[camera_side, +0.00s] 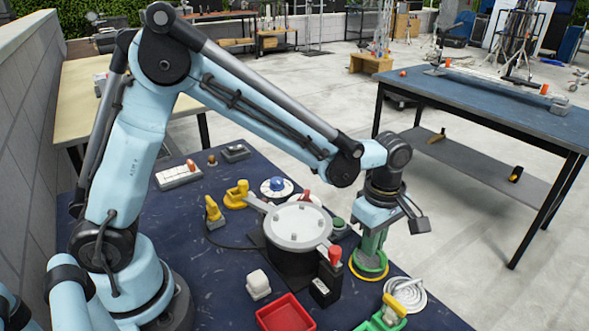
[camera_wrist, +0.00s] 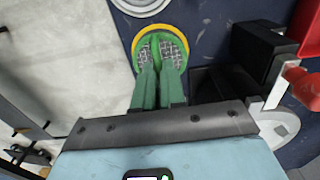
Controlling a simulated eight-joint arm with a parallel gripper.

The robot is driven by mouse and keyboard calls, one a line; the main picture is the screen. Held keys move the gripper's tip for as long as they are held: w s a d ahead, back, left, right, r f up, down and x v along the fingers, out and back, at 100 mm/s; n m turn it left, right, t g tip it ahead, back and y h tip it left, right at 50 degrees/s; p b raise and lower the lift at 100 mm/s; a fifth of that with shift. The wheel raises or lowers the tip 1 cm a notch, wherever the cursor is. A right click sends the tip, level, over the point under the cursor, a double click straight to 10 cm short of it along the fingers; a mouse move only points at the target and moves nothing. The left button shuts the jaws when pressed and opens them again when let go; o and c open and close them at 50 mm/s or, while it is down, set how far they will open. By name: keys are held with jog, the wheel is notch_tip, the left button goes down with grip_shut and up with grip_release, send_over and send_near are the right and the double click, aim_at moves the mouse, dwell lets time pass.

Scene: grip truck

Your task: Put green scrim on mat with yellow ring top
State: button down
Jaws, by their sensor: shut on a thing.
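The green scrim (camera_wrist: 162,40), a round green rim with grey mesh, is at my gripper's tips in the wrist view. It also shows in the side view (camera_side: 371,265). The mat's yellow ring (camera_wrist: 140,37) shows around and just outside the scrim's rim, and its front edge shows below the scrim in the side view (camera_side: 369,279). My gripper (camera_wrist: 157,70) has green fingers close together, pointing down, shut on the scrim. The scrim looks low over the ring or on it; I cannot tell whether they touch. The mat's middle is hidden.
A pale ridged disc (camera_side: 406,294), a green-and-yellow clamp (camera_side: 388,313) and a red tray (camera_side: 285,313) lie in front.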

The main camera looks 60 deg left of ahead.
jog(key=shift+f, duration=0.65)
jog(key=shift+f, duration=0.15)
jog(key=c, duration=1.2)
grip_release()
notch_tip(320, 180, up, 12)
jog(key=s+a+m+t, duration=0.2)
jog(key=s+a+m, duration=0.1)
jog(key=a+m, duration=0.1)
jog(key=s+a+m+t, duration=0.2)
jog(key=s+a+m, duration=0.2)
jog(key=m, duration=0.3)
jog(key=s+a+m+t, duration=0.2)
jog(key=s+a+m, duration=0.1)
jog(key=a+m, duration=0.1)
jog(key=shift+s+m+t, duration=0.3)
jog(key=shift+m+t, duration=0.1)
jog(key=shift+m, duration=0.5)
jog(key=shift+s+a+f+m, duration=0.2)
jog(key=shift+s+a+m, duration=0.05)
jog(key=shift+m, duration=0.35)
